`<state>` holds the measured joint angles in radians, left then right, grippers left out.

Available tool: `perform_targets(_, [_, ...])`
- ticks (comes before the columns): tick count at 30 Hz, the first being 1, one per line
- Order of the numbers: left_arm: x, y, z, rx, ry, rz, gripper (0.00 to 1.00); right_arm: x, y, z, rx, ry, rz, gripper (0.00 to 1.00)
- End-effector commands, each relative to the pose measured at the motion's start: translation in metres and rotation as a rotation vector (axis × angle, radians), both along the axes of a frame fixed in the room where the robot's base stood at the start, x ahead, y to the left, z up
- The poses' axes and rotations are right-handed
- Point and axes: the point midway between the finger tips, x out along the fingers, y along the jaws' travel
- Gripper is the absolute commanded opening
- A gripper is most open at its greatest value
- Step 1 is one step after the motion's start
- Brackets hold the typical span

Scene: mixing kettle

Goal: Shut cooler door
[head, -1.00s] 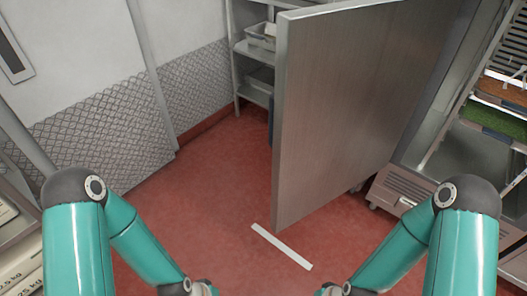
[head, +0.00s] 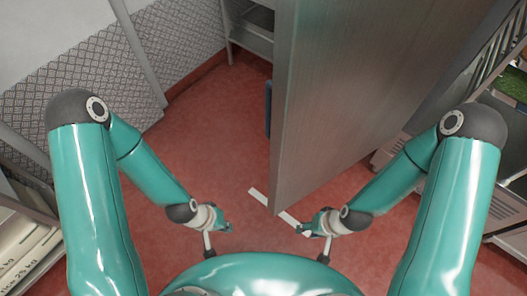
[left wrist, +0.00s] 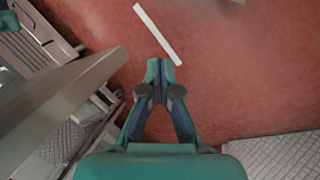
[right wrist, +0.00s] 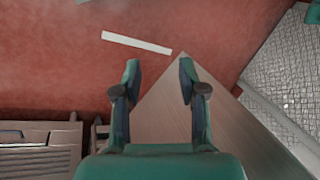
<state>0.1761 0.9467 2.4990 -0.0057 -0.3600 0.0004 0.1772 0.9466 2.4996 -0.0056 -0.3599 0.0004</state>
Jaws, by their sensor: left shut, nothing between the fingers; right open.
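The cooler door (head: 345,95) is a tall grey metal panel standing open in the middle of the head view. Its free edge points toward me, and a blue part shows on its left side. My left gripper (head: 229,227) is shut and empty, left of the door's edge and apart from it. The door (left wrist: 55,105) also shows at the left of the left wrist view. My right gripper (head: 302,230) is open and empty near the door's lower corner. In the right wrist view the door (right wrist: 165,105) lies behind the open fingers; I cannot tell whether they touch.
A white strip (head: 280,212) lies on the red floor near the door's corner. A shelf (head: 250,35) stands behind the door at the back. Racks with a green item (head: 513,84) stand at the right. Sacks (head: 25,250) are at the left. Floor left of the door is clear.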

Motion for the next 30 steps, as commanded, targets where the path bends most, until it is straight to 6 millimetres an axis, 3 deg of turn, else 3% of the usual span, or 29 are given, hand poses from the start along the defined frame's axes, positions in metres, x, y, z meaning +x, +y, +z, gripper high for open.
perform_targets(2, [0.0, 0.0, 0.0, 0.0, 0.0, 0.0, 0.0, 0.0, 0.0, 0.0, 0.0, 0.0, 0.0, 0.43])
perform_targets(6, [0.002, 0.002, -0.003, 0.003, 0.009, 0.001, 0.0, 0.0, 0.0, -0.003, 0.0, 0.0, 0.001, 0.62])
perform_targets(13, [0.019, 0.016, -0.03, -0.013, 0.132, 0.01, 0.0, 0.0, 0.0, -0.03, 0.0, -0.001, 0.001, 0.62])
perform_targets(18, [0.052, 0.014, -0.036, -0.16, 0.274, 0.029, 0.0, 0.0, 0.0, -0.063, 0.0, -0.001, 0.001, 0.62])
perform_targets(23, [0.103, -0.002, 0.0, -0.461, 0.318, 0.01, 0.0, 0.0, 0.0, -0.095, 0.0, -0.001, 0.001, 0.62])
perform_targets(27, [0.149, -0.007, 0.06, -0.769, 0.247, -0.062, 0.0, 0.0, 0.0, -0.119, 0.0, -0.001, 0.001, 0.62])
perform_targets(30, [0.172, 0.0, 0.106, -0.956, 0.159, -0.136, 0.0, 0.0, 0.0, -0.132, 0.0, -0.001, 0.001, 0.62])
